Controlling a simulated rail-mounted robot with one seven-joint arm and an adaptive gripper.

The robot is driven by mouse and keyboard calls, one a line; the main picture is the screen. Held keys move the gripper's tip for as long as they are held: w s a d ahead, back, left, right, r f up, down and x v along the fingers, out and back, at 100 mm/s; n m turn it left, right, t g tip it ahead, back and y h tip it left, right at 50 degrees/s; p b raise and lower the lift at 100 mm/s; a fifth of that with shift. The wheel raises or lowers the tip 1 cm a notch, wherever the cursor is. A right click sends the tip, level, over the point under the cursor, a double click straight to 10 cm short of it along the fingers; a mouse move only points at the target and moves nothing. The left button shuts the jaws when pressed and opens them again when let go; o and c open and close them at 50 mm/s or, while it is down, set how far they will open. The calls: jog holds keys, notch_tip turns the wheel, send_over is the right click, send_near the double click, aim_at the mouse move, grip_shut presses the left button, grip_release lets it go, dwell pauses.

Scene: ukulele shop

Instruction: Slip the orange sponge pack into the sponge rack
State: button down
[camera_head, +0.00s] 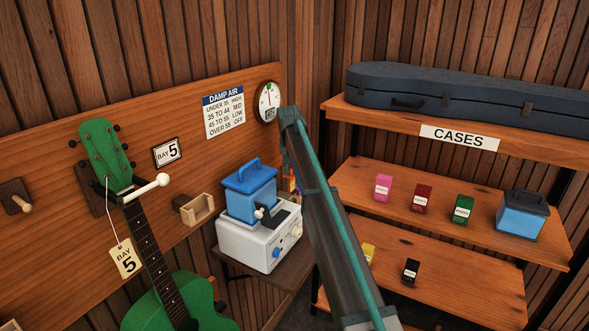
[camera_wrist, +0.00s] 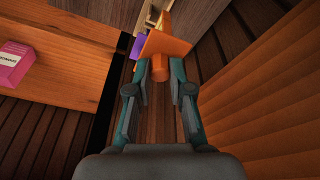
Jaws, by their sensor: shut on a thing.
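My gripper (camera_wrist: 161,72) is shut on the orange sponge pack (camera_wrist: 166,45) in the wrist view. The pack's stem sits between the two fingertips, and its wide plate lies just beyond them. Just past the pack, a purple item (camera_wrist: 137,46) and part of a pale wooden piece (camera_wrist: 151,12) show, partly covered; I cannot tell whether these belong to the sponge rack. In the head view, my arm hides the gripper. Small coloured items (camera_head: 293,188) show beside the arm, too small to make out. I cannot tell whether the pack touches anything.
A white humidifier (camera_head: 243,244) with a blue tank (camera_head: 249,195) stands left of my arm. An empty wooden holder (camera_head: 198,209) is on the wall board. A green ukulele (camera_head: 172,303) hangs at left. Right shelves hold a pink pack (camera_head: 383,187), other packs and a blue tank (camera_head: 520,213).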

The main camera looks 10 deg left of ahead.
aim_at(292, 190)
jog(key=shift+s+f+b+x, duration=0.1)
jog(key=shift+s+b+x, duration=0.25)
jog(key=shift+x, duration=0.95)
jog(key=shift+s+f+b+x, duration=0.1)
jog(key=shift+s+b+x, duration=0.25)
jog(key=shift+x, duration=0.95)
jog(key=shift+s+b+x, duration=0.2)
jog(key=shift+b+x, duration=0.3)
jog(key=shift+x, duration=0.8)
jog(key=c, duration=1)
grip_release()
